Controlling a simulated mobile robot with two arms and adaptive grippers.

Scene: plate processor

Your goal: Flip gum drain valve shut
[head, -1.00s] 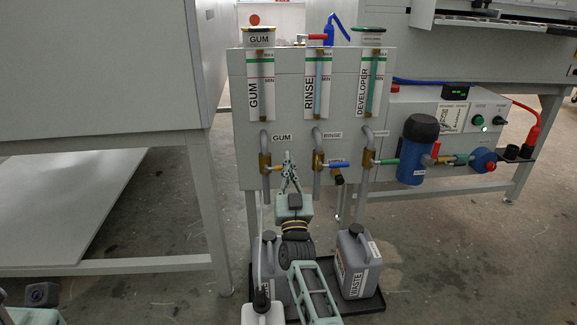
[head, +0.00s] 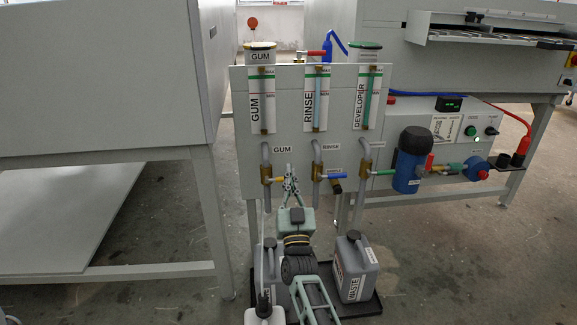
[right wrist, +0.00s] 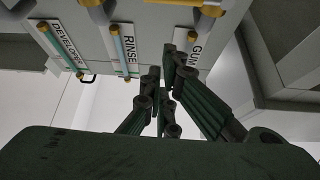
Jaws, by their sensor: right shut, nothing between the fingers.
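The gum drain valve (head: 266,180) is a brass body on the grey pipe under the GUM label. Its yellow lever (head: 278,180) points sideways to the right, and its far end is close to my right fingertips. The valve also shows at the top of the right wrist view (right wrist: 211,9), with the yellow lever (right wrist: 172,2) beside it. My right gripper (head: 288,172) points up, shut and empty, just right of the gum valve. Whether it touches the lever I cannot tell. My left gripper is not in view.
The rinse valve's blue lever (head: 331,177) and the developer valve's green lever (head: 385,172) are to the right. A blue filter canister (head: 410,165) hangs further right. Below, a WASTE jug (head: 355,268) and other bottles stand on a black tray (head: 368,306).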

